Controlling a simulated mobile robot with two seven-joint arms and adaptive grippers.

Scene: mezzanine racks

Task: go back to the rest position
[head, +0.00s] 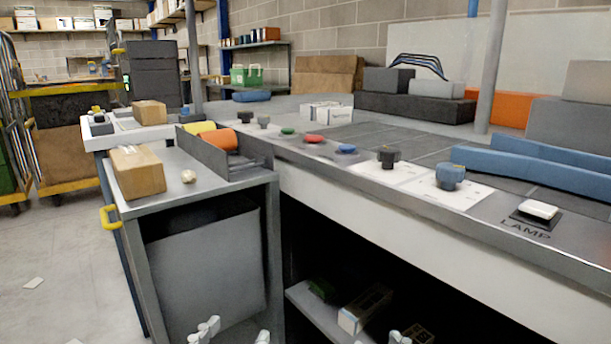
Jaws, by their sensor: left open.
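My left gripper (234,333) shows at the bottom edge, left of centre. Its two pale fingertips are apart with nothing between them, in front of the grey cabinet (271,225). A small pale tip of what looks like my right gripper (398,337) shows at the bottom edge further right, in front of the dark opening under the bench. The rest of it is cut off, so its jaws cannot be judged. Both are low, below the worktop, and touch nothing that I can see.
The long bench (380,210) carries a black knob (388,158), a blue knob (450,176), coloured buttons and a white lamp switch (538,210). A cardboard box (138,173) sits on the cabinet's top. An open shelf (318,312) lies under the bench.

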